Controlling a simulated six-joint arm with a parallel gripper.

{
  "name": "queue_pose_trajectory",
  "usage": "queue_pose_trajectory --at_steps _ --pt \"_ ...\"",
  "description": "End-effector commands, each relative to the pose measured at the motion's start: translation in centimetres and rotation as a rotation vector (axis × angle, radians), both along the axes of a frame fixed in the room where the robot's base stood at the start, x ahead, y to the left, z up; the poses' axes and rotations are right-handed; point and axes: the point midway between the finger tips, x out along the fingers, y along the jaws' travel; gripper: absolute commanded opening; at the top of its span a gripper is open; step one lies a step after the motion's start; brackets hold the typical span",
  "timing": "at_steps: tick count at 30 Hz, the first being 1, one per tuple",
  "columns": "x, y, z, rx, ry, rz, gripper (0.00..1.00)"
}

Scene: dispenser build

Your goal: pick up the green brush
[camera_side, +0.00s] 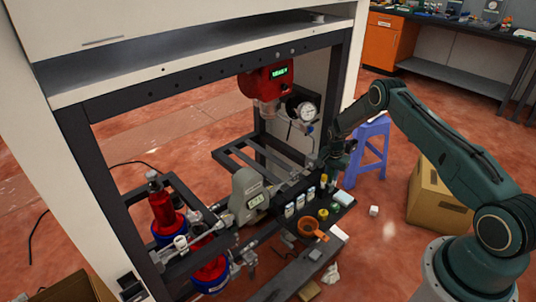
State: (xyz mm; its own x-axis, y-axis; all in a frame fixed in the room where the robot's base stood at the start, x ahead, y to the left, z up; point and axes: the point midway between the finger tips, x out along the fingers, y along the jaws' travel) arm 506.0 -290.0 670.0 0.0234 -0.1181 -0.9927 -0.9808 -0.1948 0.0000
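My gripper (326,165) is at the end of my dark green arm, above the back end of a dark tray (330,222) of small items. It is small and dark in this view, and I cannot tell whether its fingers are open, or whether it holds anything. I cannot make out a green brush for certain. Small yellow and green items (323,214) stand on the tray, below my gripper and apart from it; they are too small to identify.
Several small pale vials (289,210) stand left of the green items. An orange funnel-like cup (308,228) is at the tray's front. A grey meter (248,197) and dark frame posts (95,170) stand left. A blue stool (368,150) and cardboard box (437,198) are right.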

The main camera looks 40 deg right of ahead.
Motion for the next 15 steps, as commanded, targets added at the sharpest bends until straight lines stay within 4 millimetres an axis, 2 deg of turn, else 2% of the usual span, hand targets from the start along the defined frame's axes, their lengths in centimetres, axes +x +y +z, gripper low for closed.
queue_pose_trajectory --at_steps 1,3,15 --pt "0.00 0.00 0.01 0.000 0.000 0.000 0.10" --pt "0.00 0.00 0.01 0.000 0.000 0.000 0.00" --pt "0.01 -0.01 0.23 0.000 0.000 0.000 0.00"
